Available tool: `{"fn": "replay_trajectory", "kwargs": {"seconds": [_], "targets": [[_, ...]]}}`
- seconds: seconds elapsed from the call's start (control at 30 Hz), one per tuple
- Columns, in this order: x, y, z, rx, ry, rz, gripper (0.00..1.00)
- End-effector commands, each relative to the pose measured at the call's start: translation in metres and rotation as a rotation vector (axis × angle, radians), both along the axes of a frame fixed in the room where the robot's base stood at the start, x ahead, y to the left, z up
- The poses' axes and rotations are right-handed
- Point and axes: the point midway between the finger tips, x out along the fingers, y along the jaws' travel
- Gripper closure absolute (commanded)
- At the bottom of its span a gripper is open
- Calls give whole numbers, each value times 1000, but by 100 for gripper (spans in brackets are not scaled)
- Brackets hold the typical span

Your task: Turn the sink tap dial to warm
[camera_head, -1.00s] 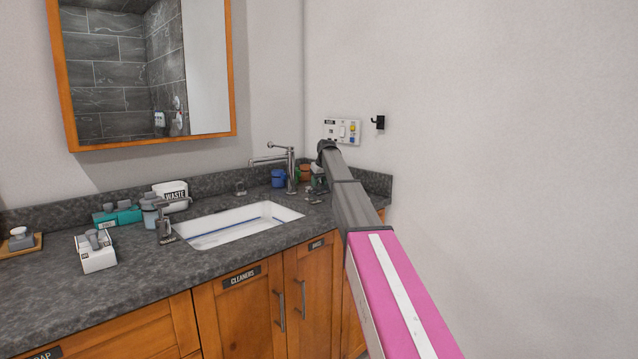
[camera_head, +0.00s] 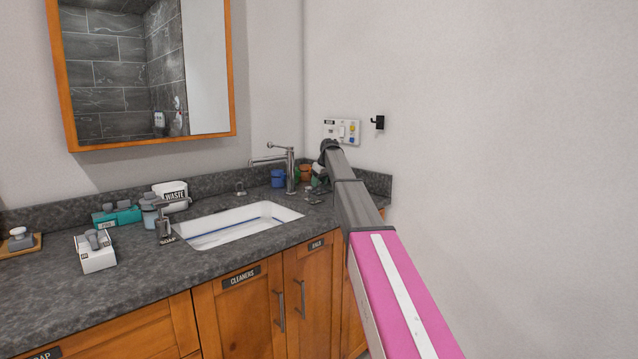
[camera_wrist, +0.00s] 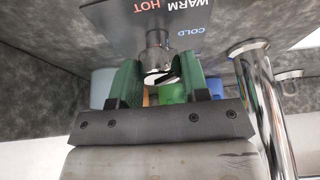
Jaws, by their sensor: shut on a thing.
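The sink tap (camera_head: 290,170) is chrome and stands behind the white sink; its pipe (camera_wrist: 262,100) also shows at the right in the wrist view. The tap dial (camera_wrist: 156,52) is a small chrome knob below a dark sign (camera_wrist: 150,18) that reads WARM, HOT and COLD upside down. My gripper (camera_wrist: 160,82) has green finger pads on either side of the dial and is shut on it. The dial's exact pointing cannot be read. In the head view my gripper (camera_head: 319,183) is small and partly hidden by my arm, right of the tap.
Blue and brown containers (camera_head: 278,178) stand close behind the tap. The right wall with a switch panel (camera_head: 342,131) is close to my arm.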

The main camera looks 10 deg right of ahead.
Motion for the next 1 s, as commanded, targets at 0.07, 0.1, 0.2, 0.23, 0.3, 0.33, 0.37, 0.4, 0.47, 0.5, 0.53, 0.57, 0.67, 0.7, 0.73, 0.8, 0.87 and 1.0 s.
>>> {"fn": "replay_trajectory", "kwargs": {"seconds": [0.07,0.1,0.2,0.23,0.3,0.33,0.37,0.4,0.47,0.5,0.53,0.57,0.67,0.7,0.73,0.8,0.87,1.0], "targets": [[0,0,0,-1,0,0,42],[0,0,0,-1,0,0,33],[0,0,0,-1,0,-1,33],[0,0,0,-1,0,-1,33],[0,0,0,-1,0,-1,33],[0,0,0,-1,0,-1,33],[0,0,1,-1,0,-1,33],[-1,0,2,0,0,-1,33],[-2,-1,5,0,0,-1,33],[-3,-2,9,0,0,-1,33],[-4,-3,12,0,0,-1,33],[-5,-4,16,0,0,-1,33],[-11,-8,32,-1,-2,-2,33],[-13,-9,39,-1,-2,-2,33],[-15,-11,45,-1,-2,-1,33],[-19,-14,57,-1,-2,-2,33],[-23,-16,67,-1,-2,-2,33],[-29,-21,86,0,0,-1,33]]}}
